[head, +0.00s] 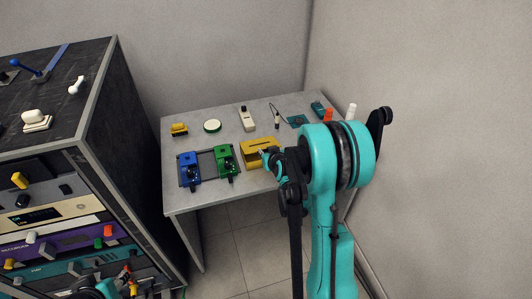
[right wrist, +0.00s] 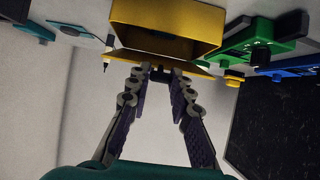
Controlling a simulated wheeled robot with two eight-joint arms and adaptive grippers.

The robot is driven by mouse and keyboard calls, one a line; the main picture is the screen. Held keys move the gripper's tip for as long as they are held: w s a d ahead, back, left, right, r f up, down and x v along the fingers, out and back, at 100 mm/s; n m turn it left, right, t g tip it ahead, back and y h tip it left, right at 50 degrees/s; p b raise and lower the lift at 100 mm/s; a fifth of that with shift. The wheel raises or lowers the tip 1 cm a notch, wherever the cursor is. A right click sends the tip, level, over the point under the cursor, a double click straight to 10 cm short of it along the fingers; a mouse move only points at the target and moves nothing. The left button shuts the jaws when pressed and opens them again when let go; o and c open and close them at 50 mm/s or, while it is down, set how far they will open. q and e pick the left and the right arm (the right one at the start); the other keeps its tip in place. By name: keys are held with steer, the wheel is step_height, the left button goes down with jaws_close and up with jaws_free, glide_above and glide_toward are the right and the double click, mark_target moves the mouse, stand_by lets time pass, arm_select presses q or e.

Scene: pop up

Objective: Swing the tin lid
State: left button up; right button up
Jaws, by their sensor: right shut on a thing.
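The tin is a yellow box (head: 258,153) at the front right of the grey table. In the right wrist view its open, dark inside (right wrist: 165,42) faces the camera, with a thin yellow lid plate (right wrist: 130,58) along its near edge. My right gripper (head: 268,152) reaches the tin from the right. In the right wrist view the tips of my right gripper (right wrist: 161,74) are closed on a small dark part at the lid's edge. My arm hides part of the tin in the head view. A teal piece of my left arm shows at the lower left; its jaws are not clear.
A green pedal (head: 226,160) and a blue pedal (head: 189,170) sit left of the tin on a dark board. Several small items stand behind, including a pale switch box (head: 246,118) and a round tin (head: 212,126). A dark equipment rack (head: 120,150) stands left; walls close the right.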

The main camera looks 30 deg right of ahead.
steer(key=r, duration=0.1)
steer(key=w+r+p, duration=0.1)
steer(key=r, duration=0.1)
steer(key=shift+w+d+p, duration=0.15)
steer(key=shift+w+p, duration=0.1)
steer(key=shift+p, duration=0.15)
steer(key=shift+w+r, duration=0.1)
steer(key=shift+w, duration=0.05)
steer(key=shift+w+d+r+p, duration=0.2)
steer(key=shift+w+r+p, duration=0.35)
steer(key=shift+r, duration=0.15)
steer(key=shift+w+d+r+p, duration=0.2)
steer(key=shift+w+r+p, duration=0.2)
steer(key=shift+w+r, duration=0.35)
steer(key=shift+w, duration=0.15)
